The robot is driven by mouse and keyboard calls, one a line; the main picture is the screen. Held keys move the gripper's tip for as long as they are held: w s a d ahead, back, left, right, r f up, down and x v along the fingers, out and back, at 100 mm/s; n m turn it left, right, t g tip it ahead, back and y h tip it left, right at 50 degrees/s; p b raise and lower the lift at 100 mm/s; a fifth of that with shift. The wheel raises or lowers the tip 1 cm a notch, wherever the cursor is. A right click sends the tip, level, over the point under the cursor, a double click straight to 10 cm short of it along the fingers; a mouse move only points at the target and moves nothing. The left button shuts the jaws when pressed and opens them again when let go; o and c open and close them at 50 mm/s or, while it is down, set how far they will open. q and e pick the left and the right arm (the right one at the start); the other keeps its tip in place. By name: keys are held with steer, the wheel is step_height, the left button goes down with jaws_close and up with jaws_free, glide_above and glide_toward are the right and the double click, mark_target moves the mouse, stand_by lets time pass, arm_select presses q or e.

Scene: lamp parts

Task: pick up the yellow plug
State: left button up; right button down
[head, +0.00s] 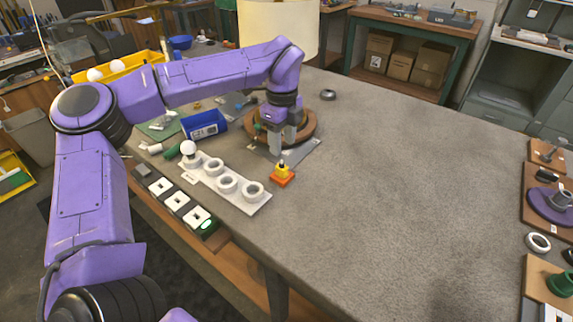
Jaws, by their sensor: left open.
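The yellow plug (283,167) is small, with a dark tip, and stands upright on an orange square base (283,178) on the grey table. My left gripper (282,147) points down just above and behind the plug in the head view. Its grey fingers are apart with nothing visible between them. The fingertips are close to the plug's top, but I cannot tell whether they touch it. My right gripper is out of view.
A white holder (231,196) with several round sockets and a white bulb (188,148) lies left of the plug. A blue bin (206,124) and a round brown lamp base (307,133) stand behind.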

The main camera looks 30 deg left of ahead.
mark_target(282, 164)
arm_select(q)
steer(key=f+p, duration=0.1)
steer(key=f, duration=0.7)
steer(key=shift+s, duration=0.2)
jaws_close()
